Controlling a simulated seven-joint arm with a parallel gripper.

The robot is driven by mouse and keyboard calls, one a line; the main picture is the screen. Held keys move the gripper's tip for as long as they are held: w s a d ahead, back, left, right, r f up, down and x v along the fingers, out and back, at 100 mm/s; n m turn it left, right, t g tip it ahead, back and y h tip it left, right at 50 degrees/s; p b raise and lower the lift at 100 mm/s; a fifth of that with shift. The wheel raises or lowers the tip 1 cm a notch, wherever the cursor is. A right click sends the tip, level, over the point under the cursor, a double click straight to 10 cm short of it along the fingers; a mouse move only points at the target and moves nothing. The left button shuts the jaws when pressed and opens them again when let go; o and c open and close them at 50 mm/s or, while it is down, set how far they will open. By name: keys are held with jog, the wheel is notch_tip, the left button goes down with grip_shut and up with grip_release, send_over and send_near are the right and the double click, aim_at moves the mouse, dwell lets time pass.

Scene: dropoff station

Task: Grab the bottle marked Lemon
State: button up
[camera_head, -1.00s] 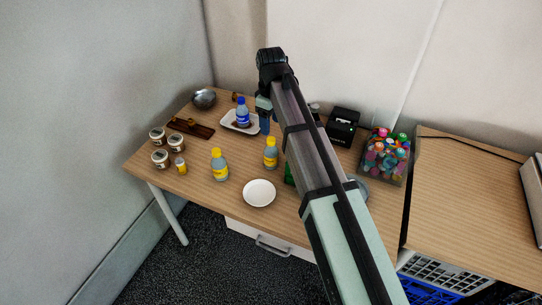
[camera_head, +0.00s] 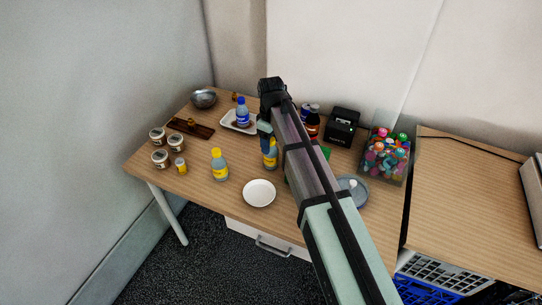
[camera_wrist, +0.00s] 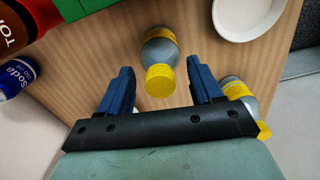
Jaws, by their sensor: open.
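Two grey bottles with yellow caps and yellow labels stand on the table; I cannot read which is marked Lemon. The nearer-to-gripper yellow-capped bottle (camera_head: 270,158) is partly hidden by my gripper (camera_head: 265,140). In the wrist view this bottle (camera_wrist: 161,50) stands just ahead of the gap between my blue fingers (camera_wrist: 160,72), which are open and empty. The other yellow-capped bottle (camera_head: 219,165) stands to the left, clear of my arm; in the wrist view it (camera_wrist: 240,92) is partly hidden behind my right-hand finger and gripper body.
A white plate (camera_head: 259,193) lies in front of the bottles. A blue-capped bottle (camera_head: 242,113) is on a white tray (camera_head: 229,122) behind. Several jars (camera_head: 160,158) stand at left. A green box (camera_wrist: 85,8), dark bottle (camera_wrist: 14,30) and soda can (camera_wrist: 14,78) are close by.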

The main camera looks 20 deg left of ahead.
jog(key=shift+f, duration=0.1)
jog(key=shift+c, duration=0.3)
grip_shut()
dwell(0.4)
